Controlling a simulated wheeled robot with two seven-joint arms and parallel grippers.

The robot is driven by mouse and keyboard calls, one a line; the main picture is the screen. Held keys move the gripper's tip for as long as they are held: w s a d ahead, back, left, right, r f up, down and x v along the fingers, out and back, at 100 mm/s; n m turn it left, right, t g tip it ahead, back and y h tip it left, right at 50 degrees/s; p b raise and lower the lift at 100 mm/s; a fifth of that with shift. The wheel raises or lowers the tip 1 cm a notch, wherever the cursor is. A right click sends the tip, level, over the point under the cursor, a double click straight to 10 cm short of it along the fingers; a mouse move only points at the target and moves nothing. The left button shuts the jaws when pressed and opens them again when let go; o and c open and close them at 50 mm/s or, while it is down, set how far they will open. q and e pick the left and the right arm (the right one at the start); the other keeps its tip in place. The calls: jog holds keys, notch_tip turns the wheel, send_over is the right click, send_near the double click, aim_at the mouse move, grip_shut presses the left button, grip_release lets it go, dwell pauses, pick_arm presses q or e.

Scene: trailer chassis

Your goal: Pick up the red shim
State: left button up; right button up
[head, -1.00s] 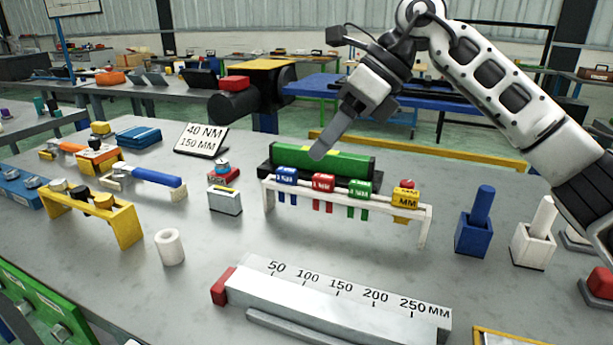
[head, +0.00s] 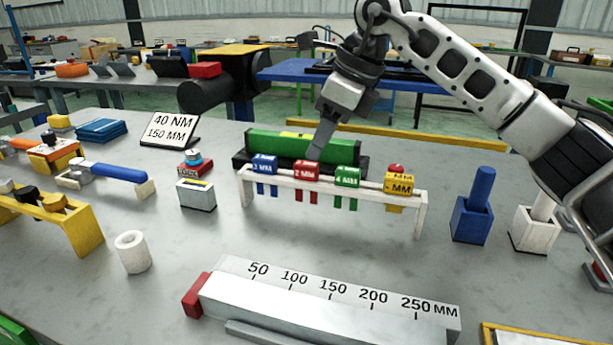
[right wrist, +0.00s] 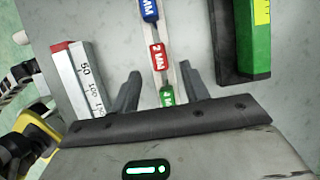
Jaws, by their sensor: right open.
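The red shim (head: 306,170), marked 2 MM, hangs on a white rack (head: 420,212) between a blue shim (head: 264,164) and a green shim (head: 347,177). It also shows in the right wrist view (right wrist: 158,57). My right gripper (head: 314,154) is open and points down, its fingertip at the red shim's top edge in the head view. In the right wrist view the two fingers (right wrist: 160,72) stand apart on either side of the rack line, with the red shim between and slightly beyond the tips. Whether they touch it, I cannot tell. My left gripper is out of view.
A yellow shim (head: 400,184) hangs at the rack's right end. A green block in a black holder (head: 300,146) stands close behind the rack. A ruler block (head: 330,300) lies in front, with bare table between. A blue holder (head: 472,220) stands right of the rack.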

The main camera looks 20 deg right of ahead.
aim_at(308, 163)
jog(key=x, duration=0.5)
jog(key=shift+a+f, duration=0.1)
jog(key=shift+a, duration=0.05)
grip_shut()
